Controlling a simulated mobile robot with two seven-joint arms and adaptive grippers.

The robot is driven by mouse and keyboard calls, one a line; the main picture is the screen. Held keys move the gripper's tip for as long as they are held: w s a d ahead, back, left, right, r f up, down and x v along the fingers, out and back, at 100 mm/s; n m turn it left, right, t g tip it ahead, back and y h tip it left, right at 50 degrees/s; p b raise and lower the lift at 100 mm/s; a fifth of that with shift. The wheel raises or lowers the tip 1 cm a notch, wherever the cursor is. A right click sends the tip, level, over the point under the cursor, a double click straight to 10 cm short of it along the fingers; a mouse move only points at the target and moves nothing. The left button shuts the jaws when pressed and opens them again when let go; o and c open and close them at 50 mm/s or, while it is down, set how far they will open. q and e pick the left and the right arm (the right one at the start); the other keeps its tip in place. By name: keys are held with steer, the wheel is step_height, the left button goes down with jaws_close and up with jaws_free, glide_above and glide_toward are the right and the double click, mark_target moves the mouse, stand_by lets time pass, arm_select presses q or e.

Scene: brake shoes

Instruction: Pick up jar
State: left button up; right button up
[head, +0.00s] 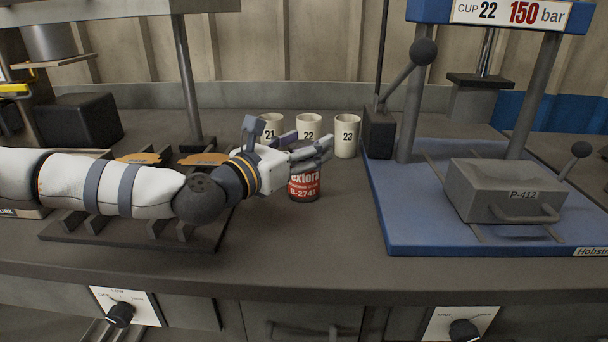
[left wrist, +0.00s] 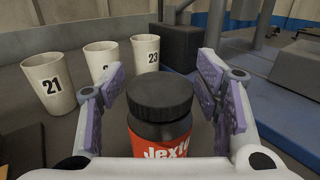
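The jar (head: 304,187) has a red label and stands upright on the grey bench in the head view. In the left wrist view the jar (left wrist: 161,118) shows its black lid and part of the red label. My left gripper (head: 318,150) reaches in from the left at the jar's top, hiding its lid in the head view. In the left wrist view the left gripper's fingers (left wrist: 168,95) are spread on both sides of the jar, with a visible gap on the right; contact on the left cannot be told. My right gripper is not in view.
Three white cups numbered 21 (head: 268,125), 22 (head: 308,127) and 23 (head: 347,136) stand behind the jar. A blue press (head: 400,215) with a grey block (head: 500,190) stands to the right. The bench in front of the jar is clear.

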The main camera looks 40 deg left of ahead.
arm_select(q)
jaws_close()
steer(key=shift+r, duration=0.1)
